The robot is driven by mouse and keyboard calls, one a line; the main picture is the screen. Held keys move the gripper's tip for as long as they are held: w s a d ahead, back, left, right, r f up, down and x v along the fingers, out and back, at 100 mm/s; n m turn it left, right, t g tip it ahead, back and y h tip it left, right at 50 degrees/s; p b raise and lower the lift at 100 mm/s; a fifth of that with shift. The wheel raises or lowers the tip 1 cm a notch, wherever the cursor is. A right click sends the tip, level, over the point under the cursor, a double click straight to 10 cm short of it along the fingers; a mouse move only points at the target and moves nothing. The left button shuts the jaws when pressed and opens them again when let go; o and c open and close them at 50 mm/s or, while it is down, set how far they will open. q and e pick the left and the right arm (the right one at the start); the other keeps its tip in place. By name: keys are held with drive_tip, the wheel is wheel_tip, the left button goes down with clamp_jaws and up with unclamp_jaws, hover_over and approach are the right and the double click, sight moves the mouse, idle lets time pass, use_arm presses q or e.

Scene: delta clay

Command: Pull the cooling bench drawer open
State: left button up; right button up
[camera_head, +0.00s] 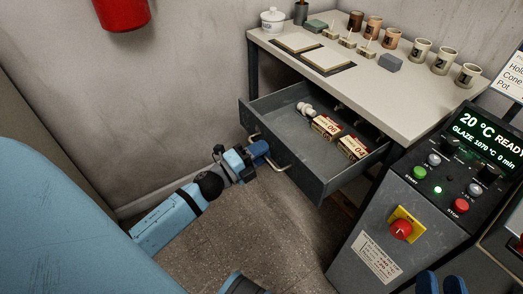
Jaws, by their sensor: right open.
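The grey drawer (312,178) of the cooling bench (420,112) stands pulled out under the bench top, its inside in view. Its pale bar handle (279,168) is on the front panel. My left gripper (261,151) is at the handle, its blue fingers shut on the bar and hiding part of it.
Two labelled boxes (326,127) (352,148) and a white knobbed object (306,109) lie in the drawer. Mugs (420,51) and a lidded pot (272,20) stand on the bench. A control panel (420,205) stands right of the drawer. Floor (265,225) before the drawer is clear.

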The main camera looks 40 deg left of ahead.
use_arm(q)
drive_tip(key=shift+o, duration=0.9)
drive_tip(key=shift+s+a, duration=0.1)
drive_tip(key=shift+s, duration=0.15)
drive_tip(key=p+v, duration=0.1)
drive_tip(key=v, duration=1.2)
drive_tip(key=shift+s, duration=0.15)
use_arm(e)
drive_tip(key=shift+d+f+g+h, duration=0.25)
drive_tip(key=shift+f+h, duration=0.05)
drive_tip(key=shift+f, duration=0.35)
drive_tip(key=shift+d+f+g+h, duration=0.2)
drive_tip(key=shift+f+g+h, duration=0.1)
drive_tip(key=shift+f, duration=0.3)
drive_tip(key=shift+r, duration=0.1)
